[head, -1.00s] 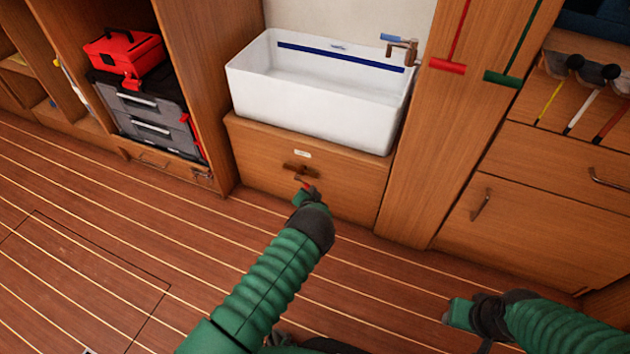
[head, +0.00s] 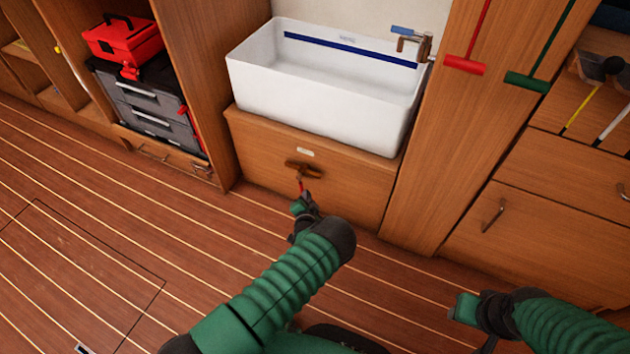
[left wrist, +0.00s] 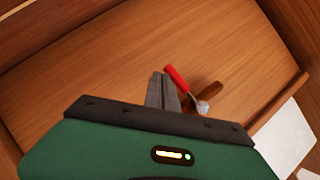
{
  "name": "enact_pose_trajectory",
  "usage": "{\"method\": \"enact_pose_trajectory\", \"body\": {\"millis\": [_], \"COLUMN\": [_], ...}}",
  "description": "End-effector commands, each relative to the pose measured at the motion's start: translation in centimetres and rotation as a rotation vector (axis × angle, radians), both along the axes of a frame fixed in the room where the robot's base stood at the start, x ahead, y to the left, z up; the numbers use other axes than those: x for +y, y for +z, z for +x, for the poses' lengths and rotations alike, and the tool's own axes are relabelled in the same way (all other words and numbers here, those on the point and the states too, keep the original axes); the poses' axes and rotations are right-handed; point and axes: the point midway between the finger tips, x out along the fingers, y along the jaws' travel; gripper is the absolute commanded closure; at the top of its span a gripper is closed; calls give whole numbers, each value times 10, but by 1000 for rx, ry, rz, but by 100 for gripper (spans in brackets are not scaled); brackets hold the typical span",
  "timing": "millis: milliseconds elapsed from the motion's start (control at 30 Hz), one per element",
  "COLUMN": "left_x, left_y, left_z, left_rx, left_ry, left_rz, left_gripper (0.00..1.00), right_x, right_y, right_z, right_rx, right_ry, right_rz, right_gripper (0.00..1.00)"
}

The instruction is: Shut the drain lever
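The drain lever (head: 300,186) has a red handle and sits below a bronze valve fitting (head: 303,170) on the wooden front under the white sink (head: 320,90). In the head view its handle points down towards my left gripper (head: 299,202). In the left wrist view the red handle (left wrist: 175,77) lies just right of my left fingertips (left wrist: 160,76), with its metal arm running to the bronze fitting (left wrist: 211,91). The left fingers look closed together, with nothing seen between them. Whether they touch the handle is unclear. My right gripper (head: 464,308) is low at right, its fingers indistinct.
A tap with a blue handle (head: 404,30) stands at the sink's right. Red (head: 464,65) and green (head: 527,82) T-handles hang on the panel to the right. A red toolbox (head: 122,42) sits on grey drawers at left. The striped floor in front is clear.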

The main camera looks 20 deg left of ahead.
Motion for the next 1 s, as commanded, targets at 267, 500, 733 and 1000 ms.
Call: {"method": "enact_pose_trajectory", "body": {"millis": [267,500,733,1000], "left_x": [6,8,8,8], "left_y": [-4,-5,-5,-6], "left_z": [-1,-1,-1,0], "left_rx": [1,2,2,3], "left_ry": [1,1,2,2], "left_rz": [-1,-1,-1,0], "left_gripper": [100,100,100,100], "right_x": [0,0,0,0], "right_y": [-2,-2,-3,-6], "right_z": [0,0,0,0], "right_rx": [0,0,0,0], "right_ry": [0,0,0,0], "right_rz": [0,0,0,0], "right_gripper": [64,64,64,64]}}
